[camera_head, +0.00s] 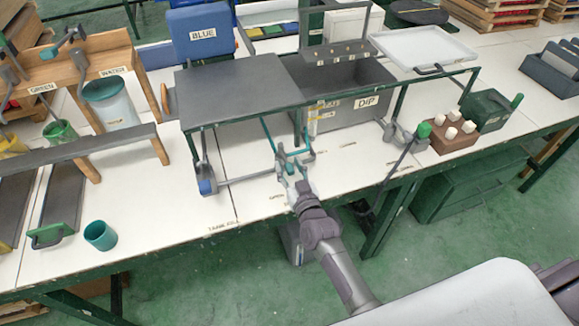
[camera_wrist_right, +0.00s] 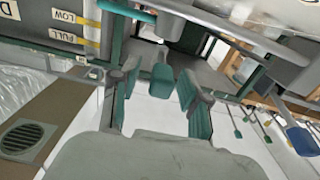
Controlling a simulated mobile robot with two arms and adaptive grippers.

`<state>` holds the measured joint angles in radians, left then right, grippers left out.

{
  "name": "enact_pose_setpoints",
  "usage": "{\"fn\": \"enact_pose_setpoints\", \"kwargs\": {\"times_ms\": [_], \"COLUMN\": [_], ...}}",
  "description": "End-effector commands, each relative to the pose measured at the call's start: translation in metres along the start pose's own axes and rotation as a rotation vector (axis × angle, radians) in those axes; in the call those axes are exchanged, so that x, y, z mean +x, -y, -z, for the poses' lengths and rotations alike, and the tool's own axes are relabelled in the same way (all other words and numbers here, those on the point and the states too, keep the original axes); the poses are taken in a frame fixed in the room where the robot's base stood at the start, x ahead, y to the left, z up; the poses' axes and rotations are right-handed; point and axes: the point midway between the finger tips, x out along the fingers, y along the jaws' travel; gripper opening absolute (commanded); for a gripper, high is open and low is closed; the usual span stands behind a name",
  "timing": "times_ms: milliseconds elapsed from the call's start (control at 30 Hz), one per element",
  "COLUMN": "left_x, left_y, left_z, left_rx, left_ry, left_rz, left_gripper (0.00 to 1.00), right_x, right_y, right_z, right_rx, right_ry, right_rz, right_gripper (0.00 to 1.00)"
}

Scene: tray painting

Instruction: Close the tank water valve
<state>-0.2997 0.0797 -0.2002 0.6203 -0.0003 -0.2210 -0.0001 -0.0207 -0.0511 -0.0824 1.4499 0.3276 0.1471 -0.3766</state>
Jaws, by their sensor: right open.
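A lever with a blue grip (camera_head: 207,186) hangs at the left end of a grey pipe (camera_head: 245,178) in front of the tank. It is probably the tank water valve, as a "TANK FILL" marking is on the table edge below it. The blue grip also shows at the right in the wrist view (camera_wrist_right: 303,140). My right gripper (camera_head: 295,155) is open, to the right of the blue grip and apart from it, in front of the grey dip tank (camera_head: 345,118). In the wrist view its teal fingers (camera_wrist_right: 160,85) are spread, with a teal piece between or behind them, which I cannot identify. My left gripper is out of view.
A green frame (camera_head: 390,108) and a dark flat panel (camera_head: 235,85) stand over the table. A green-knobbed lever (camera_head: 424,131) and a brown block with white pegs (camera_head: 455,137) are at the right. A teal cup (camera_head: 100,236) stands front left. The front table strip between is mostly clear.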

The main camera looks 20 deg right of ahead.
Motion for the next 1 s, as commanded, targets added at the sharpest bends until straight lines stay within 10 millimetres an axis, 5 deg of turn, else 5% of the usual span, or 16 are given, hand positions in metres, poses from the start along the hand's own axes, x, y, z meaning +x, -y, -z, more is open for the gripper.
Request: {"fn": "enact_pose_setpoints", "kwargs": {"times_ms": [233, 500, 1000], "left_x": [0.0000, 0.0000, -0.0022], "left_y": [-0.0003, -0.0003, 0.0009], "left_z": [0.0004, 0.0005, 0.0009], "left_rx": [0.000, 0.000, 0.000], "left_ry": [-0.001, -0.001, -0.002], "left_rz": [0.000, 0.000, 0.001], "left_gripper": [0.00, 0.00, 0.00], "right_x": [0.0003, 0.0001, -0.0046], "right_y": [0.0000, 0.0000, -0.0055], "right_z": [-0.0001, 0.0000, 0.0007], "right_rx": [0.000, 0.000, -0.003], "right_ry": [0.000, 0.000, 0.000], "right_rz": [0.000, 0.000, 0.002], "right_gripper": [0.44, 0.00, 0.00]}}
